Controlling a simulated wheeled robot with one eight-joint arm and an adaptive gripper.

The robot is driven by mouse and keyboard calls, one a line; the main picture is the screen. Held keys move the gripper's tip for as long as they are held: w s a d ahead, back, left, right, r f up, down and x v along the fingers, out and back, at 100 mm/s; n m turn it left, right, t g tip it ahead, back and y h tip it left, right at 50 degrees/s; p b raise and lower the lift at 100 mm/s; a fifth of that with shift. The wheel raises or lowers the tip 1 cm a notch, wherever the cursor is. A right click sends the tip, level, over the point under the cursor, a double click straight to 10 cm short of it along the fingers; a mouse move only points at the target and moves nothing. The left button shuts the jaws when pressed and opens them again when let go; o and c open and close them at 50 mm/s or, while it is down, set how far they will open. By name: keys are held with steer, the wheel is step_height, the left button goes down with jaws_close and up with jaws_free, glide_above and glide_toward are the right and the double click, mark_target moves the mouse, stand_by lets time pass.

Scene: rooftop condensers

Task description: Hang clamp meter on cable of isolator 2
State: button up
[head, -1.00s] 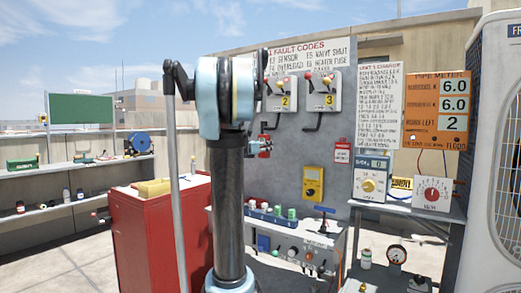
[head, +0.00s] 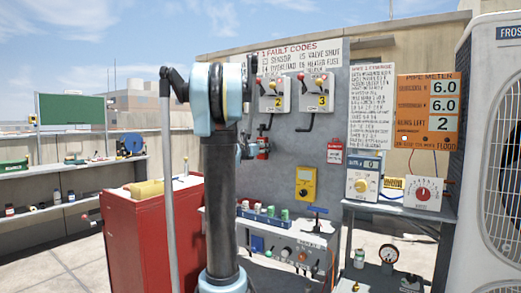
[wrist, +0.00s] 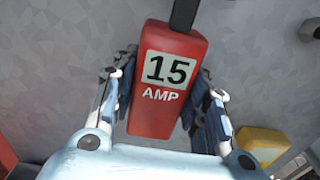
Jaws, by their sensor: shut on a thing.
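The clamp meter (wrist: 163,95) is a red body labelled 15 AMP, between the fingers of my gripper (wrist: 163,110) in the wrist view. My gripper is shut on it. A black bar (wrist: 184,14) runs up from the meter's top; I cannot tell whether it is its jaw or a cable. In the head view my gripper (head: 248,150), partly behind my arm, is below isolator 2 (head: 275,96), with the red meter (head: 263,148) beside it. The black cable of isolator 2 (head: 268,124) hangs just above. Whether the meter is around it cannot be told.
Isolator 3 (head: 315,94) with its own black cable (head: 308,126) is to the right. A bench with small bottles (head: 316,242) stands below, and a red cabinet (head: 150,235) is at left.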

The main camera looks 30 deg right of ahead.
steer(key=shift+f, duration=0.25)
steer(key=o, duration=1.3)
steer(key=v, duration=1.2)
